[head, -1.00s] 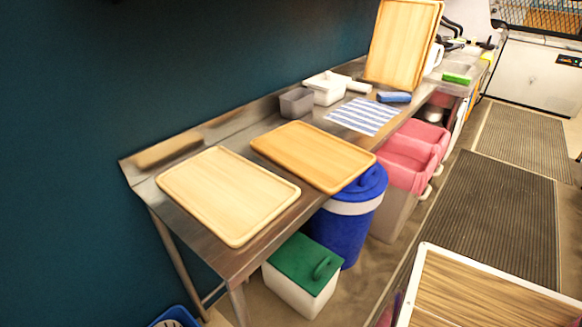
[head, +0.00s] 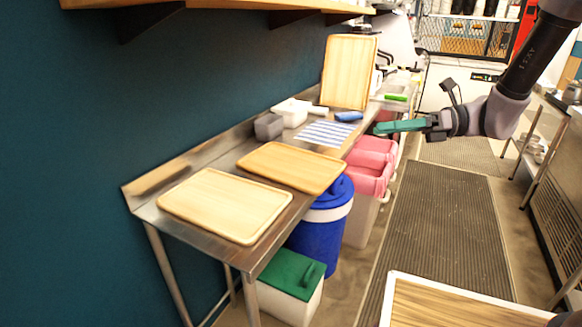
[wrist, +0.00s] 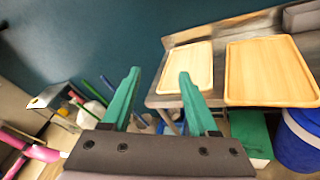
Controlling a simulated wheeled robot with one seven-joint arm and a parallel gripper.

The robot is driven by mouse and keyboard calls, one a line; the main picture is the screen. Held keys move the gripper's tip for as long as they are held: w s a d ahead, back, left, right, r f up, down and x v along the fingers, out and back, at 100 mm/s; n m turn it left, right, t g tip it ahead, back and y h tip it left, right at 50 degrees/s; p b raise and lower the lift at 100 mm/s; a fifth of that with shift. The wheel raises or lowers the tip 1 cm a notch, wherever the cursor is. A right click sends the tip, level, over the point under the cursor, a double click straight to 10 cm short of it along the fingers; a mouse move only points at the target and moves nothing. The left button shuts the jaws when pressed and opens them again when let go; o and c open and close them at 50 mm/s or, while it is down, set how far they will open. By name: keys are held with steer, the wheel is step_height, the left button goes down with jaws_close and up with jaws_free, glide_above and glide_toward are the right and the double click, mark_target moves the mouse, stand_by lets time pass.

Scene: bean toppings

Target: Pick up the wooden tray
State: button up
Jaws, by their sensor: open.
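Several wooden trays are in view; I cannot tell which one the task names. A pale wooden tray (head: 224,205) lies flat on the near end of the steel table. A darker wooden tray (head: 292,167) lies flat just beyond it. A third tray (head: 348,72) leans upright farther back. The two flat trays also show in the wrist view, the pale one (wrist: 187,68) and the darker one (wrist: 268,72). My gripper (head: 377,130) has green fingers, held in the air to the right of the table. In the wrist view its fingers (wrist: 160,76) are apart, with nothing between them.
The steel table (head: 150,212) runs along a teal wall. A grey container (head: 268,127), a white container (head: 292,112) and a striped cloth (head: 325,134) stand or lie behind the trays. A blue bin (head: 318,240) and pink bins (head: 368,180) stand below. The floor mat (head: 440,240) is clear.

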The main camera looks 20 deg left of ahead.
steer(key=w+a+f+m+t+y, duration=0.2)
steer(key=a+f+m, duration=0.1)
steer(key=f+m, duration=0.25)
steer(key=w+a+f+m+t+y, duration=0.1)
steer(key=w+a+f+m+t, duration=0.1)
steer(key=f+m, duration=0.3)
steer(key=m+t+h, duration=0.1)
steer(key=m+t, duration=0.6)
steer(key=m, duration=0.2)
glide_toward(323, 191)
steer(key=x, duration=0.7)
steer(key=shift+a, duration=0.35)
steer(key=shift+w+a, duration=0.25)
steer(key=shift+a, duration=0.25)
jaws_close()
